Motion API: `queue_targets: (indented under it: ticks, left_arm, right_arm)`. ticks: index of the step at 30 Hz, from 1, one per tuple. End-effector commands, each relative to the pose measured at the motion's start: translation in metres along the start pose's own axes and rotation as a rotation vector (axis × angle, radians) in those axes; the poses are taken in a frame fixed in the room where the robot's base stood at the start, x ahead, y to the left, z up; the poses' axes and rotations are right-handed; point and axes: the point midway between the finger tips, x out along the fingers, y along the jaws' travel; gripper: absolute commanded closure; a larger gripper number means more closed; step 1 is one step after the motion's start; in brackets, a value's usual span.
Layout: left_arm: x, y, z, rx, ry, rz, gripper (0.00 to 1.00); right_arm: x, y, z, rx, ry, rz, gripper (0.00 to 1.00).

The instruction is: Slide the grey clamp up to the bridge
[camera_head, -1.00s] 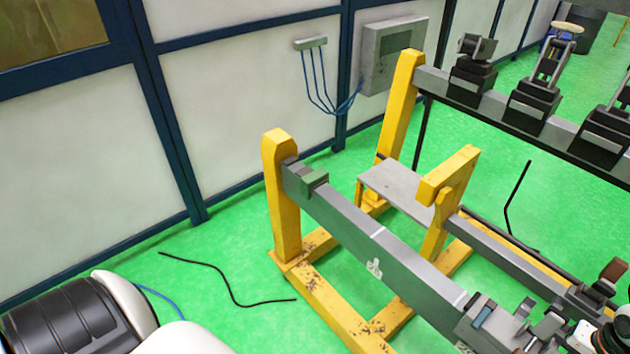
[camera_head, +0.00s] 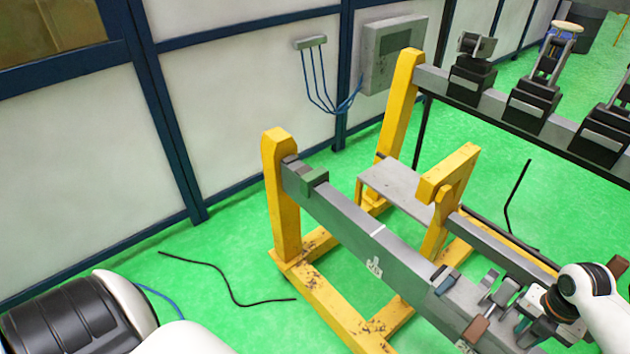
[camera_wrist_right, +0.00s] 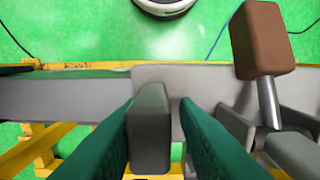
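The grey clamp (camera_head: 492,298) sits on the front grey rail (camera_head: 350,232) at the lower right of the head view, with a brown handle (camera_head: 475,329) beside it. In the right wrist view its upright grey block (camera_wrist_right: 149,130) stands between my right gripper's green fingers, and the brown handle (camera_wrist_right: 262,40) is to the right. My right gripper (camera_head: 524,322) is at the clamp from the right side, closed around that block; a thin gap seems to show on one side. I cannot tell for sure which part is the bridge. My left gripper is out of view.
A green-grey block (camera_head: 312,180) sits at the rail's far left end by a yellow post (camera_head: 281,195). A yellow bracket (camera_head: 450,180) stands behind the rail. More devices stand on the back rail (camera_head: 560,125).

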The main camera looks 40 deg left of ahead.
Motion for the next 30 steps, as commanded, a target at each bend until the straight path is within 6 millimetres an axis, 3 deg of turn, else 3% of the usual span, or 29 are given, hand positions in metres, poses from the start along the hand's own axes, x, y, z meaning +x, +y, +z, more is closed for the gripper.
queue_targets:
  ticks: [14, 30]
  left_arm:
    - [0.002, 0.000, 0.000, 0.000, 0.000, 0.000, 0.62]
    - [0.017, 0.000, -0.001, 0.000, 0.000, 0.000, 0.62]
  right_arm:
    - [0.000, -0.008, 0.000, 0.000, 0.000, 0.000, 0.75]
    - [0.002, -0.062, 0.001, -0.003, 0.000, -0.003, 0.75]
